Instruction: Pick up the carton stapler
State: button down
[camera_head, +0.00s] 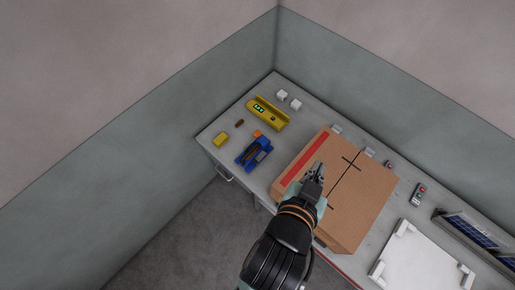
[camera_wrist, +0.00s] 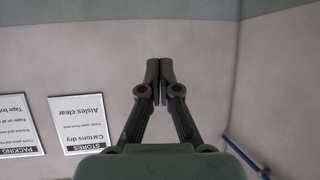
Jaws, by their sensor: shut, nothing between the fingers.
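A blue tool with dark parts and a small orange piece at its far end, which looks like the carton stapler (camera_head: 254,152), lies on the bench left of the cardboard carton (camera_head: 354,205). My gripper (camera_head: 319,168) appears above the carton, to the right of the blue tool and apart from it. In the wrist view my gripper (camera_wrist: 159,64) has its fingertips together with nothing between them. The wrist camera faces the wall, so the blue tool is not in that view.
A yellow device with a green display (camera_head: 267,112), a small yellow block (camera_head: 221,139) and white blocks (camera_head: 296,104) are on the bench's left part. A white tray (camera_head: 418,263) and dark panels (camera_head: 470,232) are at right. Wall signs (camera_wrist: 80,122) show in the wrist view.

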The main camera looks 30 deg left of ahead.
dwell(0.4)
jog(key=c, duration=1.2)
grip_release()
jog(key=shift+c, duration=0.2)
